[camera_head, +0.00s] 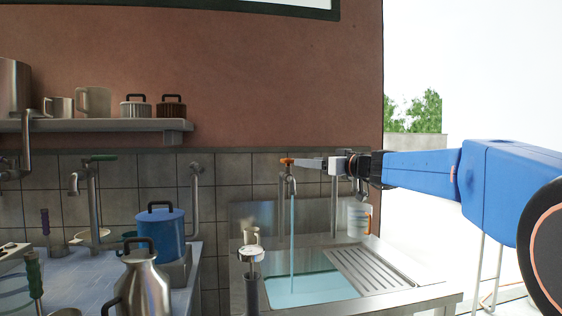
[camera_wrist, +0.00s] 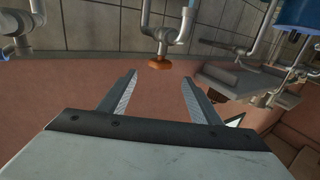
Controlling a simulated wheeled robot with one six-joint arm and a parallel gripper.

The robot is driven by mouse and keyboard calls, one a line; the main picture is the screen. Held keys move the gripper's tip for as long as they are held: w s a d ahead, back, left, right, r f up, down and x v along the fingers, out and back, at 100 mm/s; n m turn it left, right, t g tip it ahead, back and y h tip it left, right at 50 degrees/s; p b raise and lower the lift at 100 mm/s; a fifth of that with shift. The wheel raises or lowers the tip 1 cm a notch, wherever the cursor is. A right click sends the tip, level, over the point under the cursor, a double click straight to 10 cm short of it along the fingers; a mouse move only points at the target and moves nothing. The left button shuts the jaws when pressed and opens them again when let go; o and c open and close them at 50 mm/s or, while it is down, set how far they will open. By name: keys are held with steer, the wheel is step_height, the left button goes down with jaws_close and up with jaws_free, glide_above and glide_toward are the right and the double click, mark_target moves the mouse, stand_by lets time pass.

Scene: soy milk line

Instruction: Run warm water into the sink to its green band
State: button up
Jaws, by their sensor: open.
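The sink (camera_head: 277,284) is at the lower middle of the head view, with pale blue-green water (camera_head: 312,286) in its basin. A thin stream of water (camera_head: 292,240) runs down into it from the tap (camera_head: 291,185). The tap has an orange handle (camera_head: 287,161), which also shows in the wrist view (camera_wrist: 160,63). My gripper (camera_head: 300,163) reaches in from the right at the height of that handle. In the wrist view my gripper (camera_wrist: 159,78) is open, with the orange handle just beyond its fingertips. I cannot make out a green band in the basin.
A ridged drainboard (camera_head: 368,272) lies right of the basin, with a white tub (camera_head: 358,217) behind it. A shelf (camera_head: 90,125) holds cups and jars.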

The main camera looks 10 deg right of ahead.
mark_target(288, 162)
steer(key=x, duration=1.5)
steer(key=shift+w, duration=0.15)
steer(key=c, duration=1)
